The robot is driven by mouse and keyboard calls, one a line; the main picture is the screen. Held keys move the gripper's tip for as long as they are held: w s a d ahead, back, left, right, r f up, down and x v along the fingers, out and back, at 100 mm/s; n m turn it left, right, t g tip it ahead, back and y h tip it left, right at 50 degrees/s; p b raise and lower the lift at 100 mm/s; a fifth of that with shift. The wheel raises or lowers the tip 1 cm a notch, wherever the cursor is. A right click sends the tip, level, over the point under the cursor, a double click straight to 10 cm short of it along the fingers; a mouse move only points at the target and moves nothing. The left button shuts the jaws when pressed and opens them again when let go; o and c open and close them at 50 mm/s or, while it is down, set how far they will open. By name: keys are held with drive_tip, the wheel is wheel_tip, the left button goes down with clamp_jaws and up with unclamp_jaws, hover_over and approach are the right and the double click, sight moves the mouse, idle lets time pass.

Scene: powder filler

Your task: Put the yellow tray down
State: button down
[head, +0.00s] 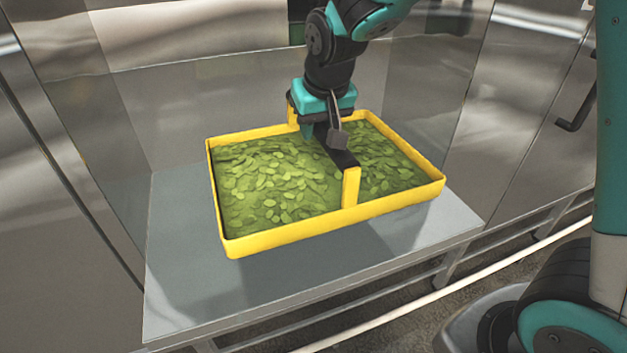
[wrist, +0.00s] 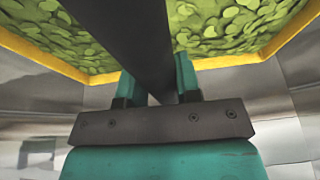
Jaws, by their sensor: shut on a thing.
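The yellow tray (head: 290,236) is full of green leaf-like pieces and has a dark handle bar (head: 342,159) across its middle on yellow posts. My gripper (head: 330,130) is shut on that handle bar from above. In the wrist view the bar runs between the two fingers of my gripper (wrist: 158,88), with the tray's yellow rim (wrist: 40,58) and green contents beyond. The tray is over the grey metal table (head: 180,290), roughly level, and a shadow shows on the table below it. It looks raised slightly above the surface, but the gap is hard to judge.
Bare table top shows at the left, front and right of the tray. Shiny metal panels (head: 60,180) and clear side panels (head: 440,70) stand around the back and sides of the table. A door handle (head: 578,112) is at the right.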

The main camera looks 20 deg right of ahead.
sight(318, 177)
wheel_tip(318, 177, down, 13)
drive_tip(key=shift+f+p, duration=0.1)
drive_tip(key=shift+p, duration=0.65)
drive_tip(key=shift+f, duration=0.15)
drive_tip(key=c, duration=0.8)
unclamp_jaws()
